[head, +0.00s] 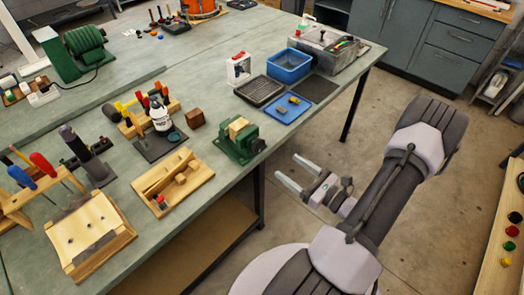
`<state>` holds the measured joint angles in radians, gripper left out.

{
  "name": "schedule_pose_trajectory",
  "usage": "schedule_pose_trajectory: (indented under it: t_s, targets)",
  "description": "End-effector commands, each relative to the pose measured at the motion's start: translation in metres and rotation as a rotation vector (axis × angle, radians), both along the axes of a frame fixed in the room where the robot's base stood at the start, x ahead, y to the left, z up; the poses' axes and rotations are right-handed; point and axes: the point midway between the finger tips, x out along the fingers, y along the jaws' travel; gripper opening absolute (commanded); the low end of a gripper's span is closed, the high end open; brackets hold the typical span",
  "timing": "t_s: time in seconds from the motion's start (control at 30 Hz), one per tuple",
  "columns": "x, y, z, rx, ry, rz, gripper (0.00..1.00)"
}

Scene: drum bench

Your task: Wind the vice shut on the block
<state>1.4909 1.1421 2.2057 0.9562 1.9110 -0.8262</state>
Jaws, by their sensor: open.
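The green vice (232,148) stands at the front edge of the bench. A pale wooden block (240,128) sits at its top, between or on the jaws; the view is too small to tell whether the jaws touch it. A dark round part (257,146) shows on the vice's right side, and its handle is hard to make out. My gripper (284,171) is open and empty, off the bench edge to the right of and below the vice in the picture. It is apart from the vice, with its fingers pointing left towards the bench.
A wooden tray (200,170) lies just left of the vice. A blue tray (301,112) with small parts and a dark tray (252,97) stand behind it to the right. A brown cube (195,117) sits behind it. The floor beside the bench is clear.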

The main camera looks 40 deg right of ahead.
Motion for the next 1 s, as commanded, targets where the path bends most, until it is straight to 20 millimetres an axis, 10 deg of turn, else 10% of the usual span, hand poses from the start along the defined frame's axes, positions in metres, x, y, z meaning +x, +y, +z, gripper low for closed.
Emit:
schedule_pose_trajectory:
  t_s: [0.4, 0.83, 1.0]
  targets:
    - [0.109, 0.010, -0.002, 0.001, 0.000, 0.003, 0.67]
    - [0.126, 0.010, 0.000, 0.004, 0.000, -0.001, 0.67]
    - [0.125, 0.010, -0.001, 0.004, 0.000, -0.001, 0.38]
